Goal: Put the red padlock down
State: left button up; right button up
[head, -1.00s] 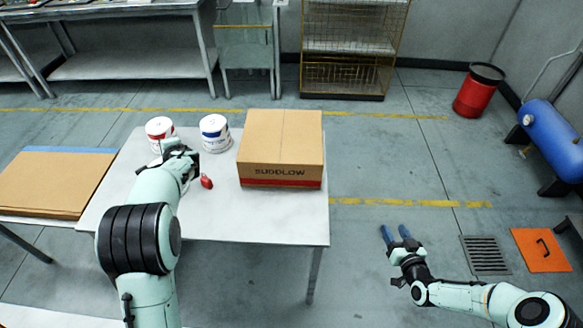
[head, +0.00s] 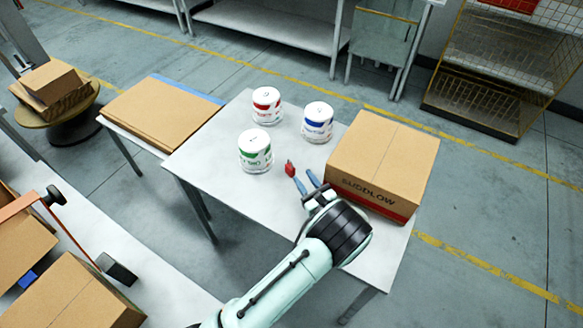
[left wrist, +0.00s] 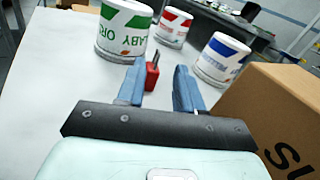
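The red padlock (head: 290,169) is on the white table, near the left fingertip of my left gripper (head: 304,177). In the left wrist view the padlock (left wrist: 152,76) shows its red body and grey shackle, beside the left blue finger. That gripper (left wrist: 160,68) is open, with a clear gap between the padlock and the right finger. I cannot tell whether the padlock touches the left finger. My right gripper is not in view.
Green (head: 255,151), red (head: 267,105) and blue (head: 317,121) labelled white tubs stand beyond the padlock on the table (head: 215,165). A large cardboard box (head: 383,160) stands close on the right. Flat cardboard (head: 160,110) lies on a stand at left. The table's left part is bare.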

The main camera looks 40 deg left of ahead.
aim_at(290, 167)
pick_arm(q)
jog(key=x, duration=0.4)
jog(key=shift+w, duration=0.1)
jog(key=x, duration=0.3)
jog(key=f+p+x, duration=0.1)
jog(key=x, duration=0.1)
jog(key=shift+w+a, duration=0.1)
jog(key=shift+a, duration=0.25)
grip_shut()
